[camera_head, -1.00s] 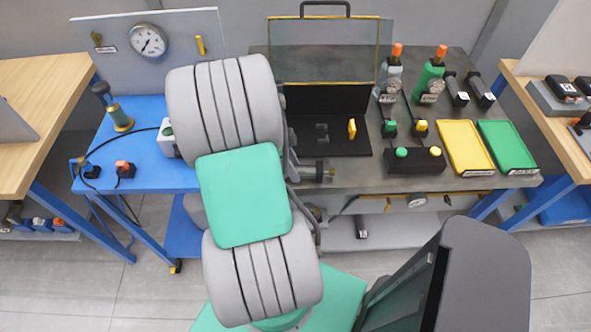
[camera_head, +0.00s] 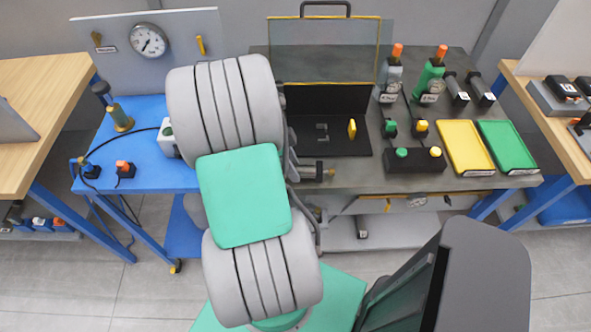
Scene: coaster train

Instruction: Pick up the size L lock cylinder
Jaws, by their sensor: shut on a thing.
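My gripper (camera_head: 318,172) reaches out from behind my arm at the front edge of the dark grey bench. Its dark fingers point right and are shut on a small brass-coloured piece (camera_head: 330,173), which looks like the lock cylinder. Only a little of this piece shows at the fingertips, and no size marking can be read on it. My arm's thick grey links and green cover hide the rest of the gripper and part of the bench behind it.
A black open case (camera_head: 350,143) with a yellow handle lies just behind the gripper. A black button box (camera_head: 415,161), a yellow tray (camera_head: 466,148) and a green tray (camera_head: 508,147) stand to the right. Bottles and dark cylinders stand behind them. A blue bench (camera_head: 150,178) is at left.

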